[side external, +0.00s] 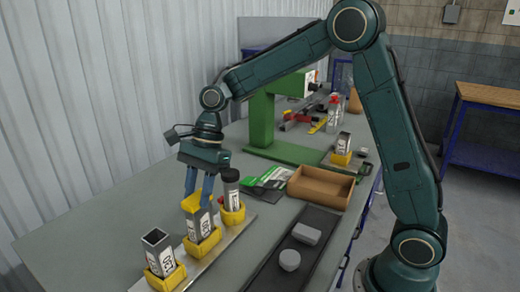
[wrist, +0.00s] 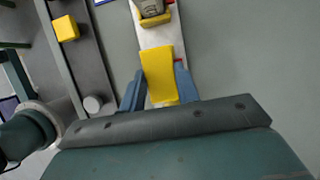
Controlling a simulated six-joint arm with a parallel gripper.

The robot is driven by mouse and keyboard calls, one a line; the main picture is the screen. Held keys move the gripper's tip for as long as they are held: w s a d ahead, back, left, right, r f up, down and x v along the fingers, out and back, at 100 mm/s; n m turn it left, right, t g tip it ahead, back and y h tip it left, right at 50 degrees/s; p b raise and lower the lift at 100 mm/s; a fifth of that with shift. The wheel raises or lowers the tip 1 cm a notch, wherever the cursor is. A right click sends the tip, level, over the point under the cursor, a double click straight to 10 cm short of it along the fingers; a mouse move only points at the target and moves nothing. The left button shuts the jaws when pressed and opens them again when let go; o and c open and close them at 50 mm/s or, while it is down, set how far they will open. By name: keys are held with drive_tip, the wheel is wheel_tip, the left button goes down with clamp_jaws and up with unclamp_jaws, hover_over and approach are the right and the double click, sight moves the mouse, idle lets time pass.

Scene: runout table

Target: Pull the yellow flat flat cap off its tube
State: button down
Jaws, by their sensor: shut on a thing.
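The yellow flat cap (side external: 191,203) is at the top of the middle grey square tube (side external: 203,226). This tube stands upright in a yellow holder (side external: 203,246). My gripper (side external: 198,196) comes down from above, its blue fingers shut on the cap from both sides. I cannot tell whether there is a gap between cap and tube. In the wrist view the yellow cap (wrist: 158,75) fills the space between the fingers (wrist: 160,92) and hides the tube beneath.
An open square tube (side external: 156,246) stands left of the middle one, and a dark-topped tube (side external: 231,189) close on its right. A cardboard tray (side external: 321,187) is behind.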

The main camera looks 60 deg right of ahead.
sight(199, 195)
drive_tip(key=shift+r, duration=2.5)
idle(1.7)
drive_tip(key=shift+d, duration=0.1)
